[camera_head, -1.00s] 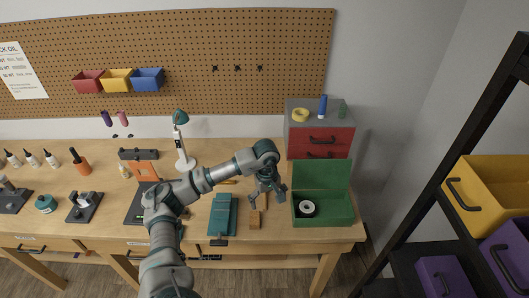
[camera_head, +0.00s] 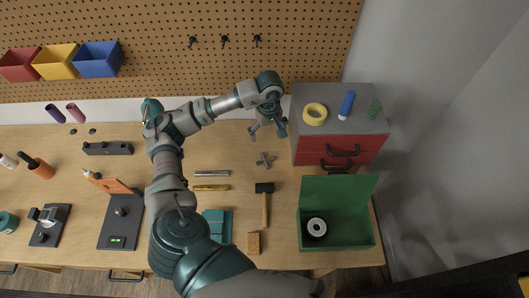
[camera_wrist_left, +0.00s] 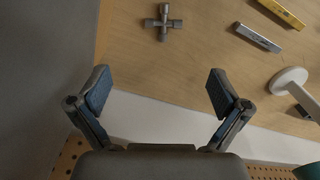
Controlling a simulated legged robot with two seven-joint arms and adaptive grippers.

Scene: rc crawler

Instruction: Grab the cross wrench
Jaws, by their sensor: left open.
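The cross wrench (camera_head: 265,160) is a small grey metal cross lying flat on the wooden table, left of the red drawer cabinet. My left gripper (camera_head: 268,131) is open and empty, above the back of the table and a little behind the wrench. In the left wrist view the wrench (camera_wrist_left: 163,22) lies near the top, beyond the two spread fingertips (camera_wrist_left: 158,88) and apart from them. My right gripper is not in view.
The cabinet (camera_head: 335,149) stands right of the wrench. A hammer (camera_head: 265,200), a yellow bar (camera_head: 211,188), a grey bar (camera_head: 212,174) and an open green box (camera_head: 372,215) are nearby. The pegboard (camera_head: 300,40) rises behind. The table around the wrench is clear.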

